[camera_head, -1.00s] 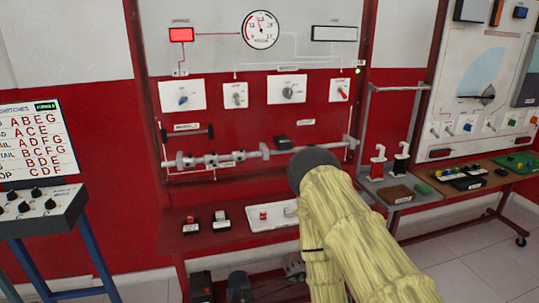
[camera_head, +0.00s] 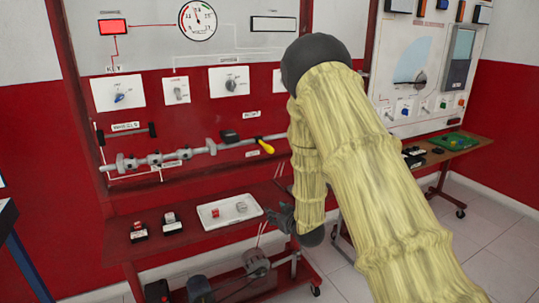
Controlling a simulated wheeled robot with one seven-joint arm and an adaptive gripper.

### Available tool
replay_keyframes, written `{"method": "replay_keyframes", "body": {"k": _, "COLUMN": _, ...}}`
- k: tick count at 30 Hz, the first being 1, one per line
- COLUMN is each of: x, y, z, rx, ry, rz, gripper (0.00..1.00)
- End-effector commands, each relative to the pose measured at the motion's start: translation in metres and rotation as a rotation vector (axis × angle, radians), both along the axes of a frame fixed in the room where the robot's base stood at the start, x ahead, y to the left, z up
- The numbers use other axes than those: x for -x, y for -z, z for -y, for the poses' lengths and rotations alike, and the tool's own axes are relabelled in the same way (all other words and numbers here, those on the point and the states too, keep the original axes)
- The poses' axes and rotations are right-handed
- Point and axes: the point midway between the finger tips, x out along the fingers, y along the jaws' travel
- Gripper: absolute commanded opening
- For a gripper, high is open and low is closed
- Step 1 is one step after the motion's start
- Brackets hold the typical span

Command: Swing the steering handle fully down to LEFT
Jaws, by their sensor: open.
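A grey pointer-like handle (camera_head: 420,79) sits at the lower edge of a blue-grey fan sector on the white right-hand panel (camera_head: 385,62). A yellow-tipped lever (camera_head: 266,147) sticks out at the right end of a shaft on the red panel. The labels are too small to tell which of these is the steering handle. My gripper (camera_head: 273,214) is small and dark, low in front of the red bench, pointing left. It is open and appears empty, below the yellow-tipped lever and well apart from both handles. My sleeved forearm hides part of the panels.
A grey shaft (camera_head: 160,158) with collars runs along the red panel. Below it, a bench holds a white tray (camera_head: 229,211) and red-and-black switches (camera_head: 139,231). Motors (camera_head: 256,263) stand beneath. A brown side bench (camera_head: 452,151) holds small parts. Floor shows at the right.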

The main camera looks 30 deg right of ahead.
Motion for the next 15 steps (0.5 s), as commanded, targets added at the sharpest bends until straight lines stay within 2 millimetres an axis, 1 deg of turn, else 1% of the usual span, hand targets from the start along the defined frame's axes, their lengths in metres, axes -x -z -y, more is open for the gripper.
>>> {"method": "replay_keyframes", "body": {"k": 1, "x": -0.019, "y": -0.031, "z": 0.013, "rx": 0.013, "ry": -0.006, "rz": 0.073, "gripper": 0.45}}
{"method": "replay_keyframes", "body": {"k": 2, "x": -0.027, "y": -0.049, "z": 0.019, "rx": 0.021, "ry": -0.011, "rz": 0.111, "gripper": 0.45}}
{"method": "replay_keyframes", "body": {"k": 3, "x": -0.037, "y": -0.072, "z": 0.028, "rx": 0.031, "ry": -0.019, "rz": 0.158, "gripper": 0.45}}
{"method": "replay_keyframes", "body": {"k": 6, "x": -0.055, "y": -0.118, "z": 0.043, "rx": 0.051, "ry": -0.034, "rz": 0.251, "gripper": 0.45}}
{"method": "replay_keyframes", "body": {"k": 7, "x": -0.058, "y": -0.13, "z": 0.046, "rx": 0.056, "ry": -0.038, "rz": 0.273, "gripper": 0.45}}
{"method": "replay_keyframes", "body": {"k": 9, "x": -0.063, "y": -0.148, "z": 0.052, "rx": 0.064, "ry": -0.044, "rz": 0.309, "gripper": 0.45}}
{"method": "replay_keyframes", "body": {"k": 10, "x": -0.065, "y": -0.154, "z": 0.054, "rx": 0.067, "ry": -0.047, "rz": 0.32, "gripper": 0.45}}
{"method": "replay_keyframes", "body": {"k": 12, "x": -0.067, "y": -0.163, "z": 0.056, "rx": 0.071, "ry": -0.049, "rz": 0.336, "gripper": 0.45}}
{"method": "replay_keyframes", "body": {"k": 15, "x": -0.073, "y": -0.167, "z": 0.057, "rx": 0.073, "ry": -0.052, "rz": 0.341, "gripper": 0.45}}
